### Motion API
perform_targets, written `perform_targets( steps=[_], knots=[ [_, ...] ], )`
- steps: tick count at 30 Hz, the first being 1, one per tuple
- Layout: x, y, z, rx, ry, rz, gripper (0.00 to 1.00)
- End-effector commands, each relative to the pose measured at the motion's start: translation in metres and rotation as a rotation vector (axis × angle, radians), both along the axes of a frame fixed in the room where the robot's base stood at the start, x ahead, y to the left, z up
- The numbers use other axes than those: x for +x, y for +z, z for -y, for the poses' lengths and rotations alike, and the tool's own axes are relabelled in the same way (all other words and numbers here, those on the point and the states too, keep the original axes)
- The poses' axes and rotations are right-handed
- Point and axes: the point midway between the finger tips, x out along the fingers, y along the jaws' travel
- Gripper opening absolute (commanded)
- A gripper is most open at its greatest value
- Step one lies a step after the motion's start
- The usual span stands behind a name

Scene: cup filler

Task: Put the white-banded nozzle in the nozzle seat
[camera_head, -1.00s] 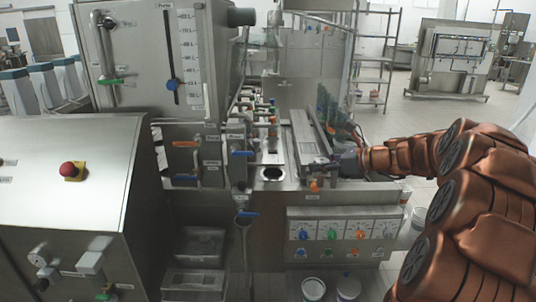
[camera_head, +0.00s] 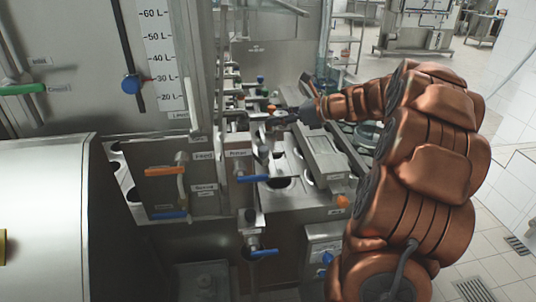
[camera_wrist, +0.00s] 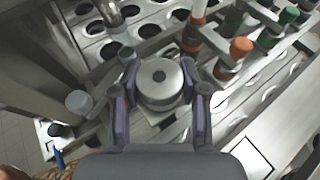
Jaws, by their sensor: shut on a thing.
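In the head view my gripper (camera_head: 282,116) is small, above the steel counter beside the row of fittings, and the held part is not clear there. A dark round opening (camera_head: 279,183) lies in the counter nearer the front; I cannot tell whether it is the nozzle seat.
An orange-topped fitting (camera_wrist: 241,47) and a green-topped fitting (camera_wrist: 289,15) stand in a rack with several holes, up and right of my gripper. A small grey cap (camera_wrist: 78,102) is to its left. A large steel tank (camera_head: 90,60) stands left in the head view.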

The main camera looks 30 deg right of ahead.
Motion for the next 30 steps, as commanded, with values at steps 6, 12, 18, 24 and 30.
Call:
perform_targets(
  steps=[6, 12, 18, 24, 30],
  knots=[
    [0.0, -0.027, 0.0, 0.002, -0.001, -0.002, 0.0],
    [-0.001, -0.056, 0.001, 0.003, -0.002, -0.002, 0.0],
    [0.0, -0.069, 0.0, 0.003, -0.001, 0.0, 0.0],
    [0.0, -0.093, 0.0, 0.003, -0.001, 0.001, 0.0],
    [0.0, -0.098, 0.0, 0.0, -0.001, 0.002, 0.0]
  ],
)
